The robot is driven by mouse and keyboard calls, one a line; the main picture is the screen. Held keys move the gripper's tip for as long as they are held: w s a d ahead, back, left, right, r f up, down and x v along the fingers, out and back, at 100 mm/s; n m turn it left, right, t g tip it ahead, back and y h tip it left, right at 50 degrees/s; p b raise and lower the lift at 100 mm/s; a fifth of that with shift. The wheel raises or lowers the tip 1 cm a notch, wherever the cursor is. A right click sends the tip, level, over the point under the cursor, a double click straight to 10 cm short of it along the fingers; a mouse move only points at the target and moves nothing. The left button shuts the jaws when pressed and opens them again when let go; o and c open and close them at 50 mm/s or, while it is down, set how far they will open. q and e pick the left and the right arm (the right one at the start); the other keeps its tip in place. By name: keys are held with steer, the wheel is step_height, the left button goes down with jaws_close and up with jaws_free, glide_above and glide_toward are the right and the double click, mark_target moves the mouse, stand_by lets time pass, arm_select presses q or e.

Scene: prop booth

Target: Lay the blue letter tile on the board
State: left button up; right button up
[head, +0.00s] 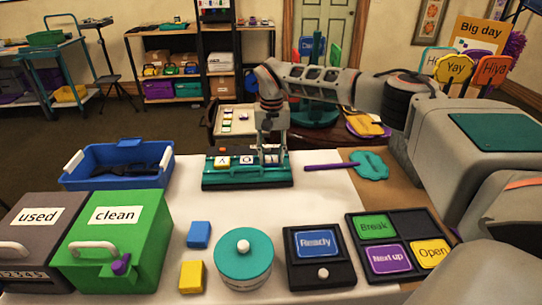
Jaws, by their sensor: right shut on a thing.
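The board (249,180), dark with a teal front bar, lies at the far middle of the white table. Pale letter tiles, one reading A (223,161) and one that looks like O (247,160), sit in its row. My right gripper (270,150) points down over the board's right half. It is shut on a small piece, which I take to be the blue letter tile; the fingers hide most of it, and its letter cannot be read. I cannot tell whether it touches the board. My left gripper is not in view.
A blue crate (118,185) stands left of the board. Boxes marked used (36,240) and clean (115,240), a teal-lidded jar (244,258), a Ready box (320,268) and a sign tray (398,250) line the front. A purple stick (330,167) lies right. Bare white table separates them.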

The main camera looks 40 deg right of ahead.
mark_target(271, 159)
steer(key=shift+f, duration=0.1)
steer(key=o, duration=1)
step_height(271, 159, up, 12)
steer(key=shift+r+p, duration=0.15)
steer(key=shift+p, duration=1.05)
